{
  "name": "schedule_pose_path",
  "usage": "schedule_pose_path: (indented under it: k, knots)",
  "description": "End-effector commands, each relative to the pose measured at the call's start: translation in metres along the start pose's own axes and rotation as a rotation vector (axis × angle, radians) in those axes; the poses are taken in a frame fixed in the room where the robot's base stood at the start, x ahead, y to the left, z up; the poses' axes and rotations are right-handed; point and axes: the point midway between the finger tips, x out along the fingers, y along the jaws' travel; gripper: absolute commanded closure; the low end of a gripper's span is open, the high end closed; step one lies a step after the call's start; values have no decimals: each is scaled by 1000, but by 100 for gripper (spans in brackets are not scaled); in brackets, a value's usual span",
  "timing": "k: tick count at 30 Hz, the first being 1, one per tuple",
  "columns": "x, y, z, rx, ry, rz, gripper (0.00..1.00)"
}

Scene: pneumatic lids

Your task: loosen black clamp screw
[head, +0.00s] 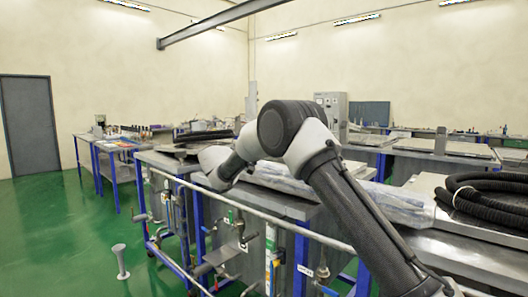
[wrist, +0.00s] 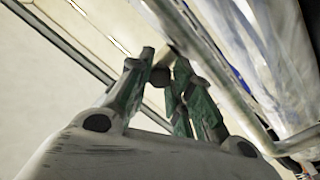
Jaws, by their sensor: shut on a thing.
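In the wrist view, my gripper (wrist: 163,68) shows its two green-grey fingers closed on a small dark round knob, the black clamp screw (wrist: 160,77). The screw sits between the fingertips, against a pale metal rail (wrist: 179,30). Most of the screw is hidden by the fingers. In the head view, my arm reaches forward over the near bench, and I cannot make out the gripper or the screw there.
A steel bench (head: 285,203) with blue legs and a front pipe rail (head: 262,214) stands close ahead. Black corrugated hoses (head: 487,190) lie on the right. A grey post (head: 121,262) stands on the green floor (head: 60,245), which is mostly clear at left.

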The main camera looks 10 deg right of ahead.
Motion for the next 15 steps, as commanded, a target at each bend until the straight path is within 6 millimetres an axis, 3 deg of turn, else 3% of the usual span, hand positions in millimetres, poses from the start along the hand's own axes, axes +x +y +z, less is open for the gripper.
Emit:
schedule_pose_path:
  k: [15]
  knots:
    - [0,-1,0,-489,22,3,100]
